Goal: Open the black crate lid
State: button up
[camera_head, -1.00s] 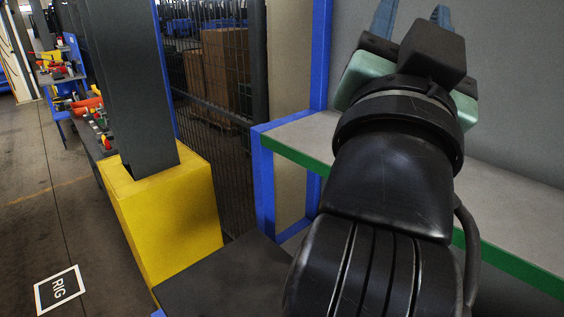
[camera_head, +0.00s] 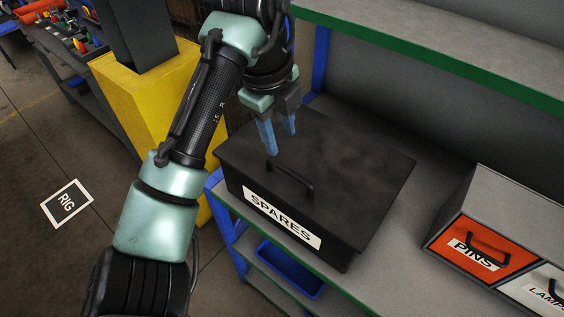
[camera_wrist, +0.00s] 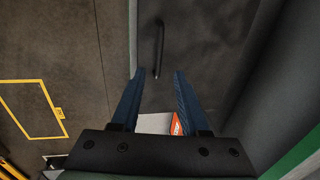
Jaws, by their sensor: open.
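The black crate, labelled SPARES, stands on the grey shelf in the head view. Its flat lid (camera_head: 345,150) is closed, with a black bar handle (camera_head: 290,180) near the front edge. My gripper (camera_head: 279,143) is open and empty, its blue fingers pointing down above the lid, a little behind and left of the handle. In the wrist view the handle (camera_wrist: 158,48) shows ahead of the two fingers (camera_wrist: 152,85), roughly in line with the gap between them. The fingers look apart from the handle.
Drawers labelled PINS (camera_head: 475,254) and LAMPS stand right of the crate. An upper shelf with a green edge (camera_head: 430,62) runs above and behind it. A yellow post base (camera_head: 140,85) is at left. A blue bin (camera_head: 290,270) sits below.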

aim_at(287, 170)
jog(key=f, duration=0.3)
jog(key=w+f+p, duration=0.1)
jog(key=f, duration=0.2)
jog(key=d+f+p, duration=0.1)
jog(key=f, duration=0.3)
jog(key=shift+w+f, duration=0.1)
jog(key=shift+w, duration=0.15)
grip_shut()
dwell(0.9)
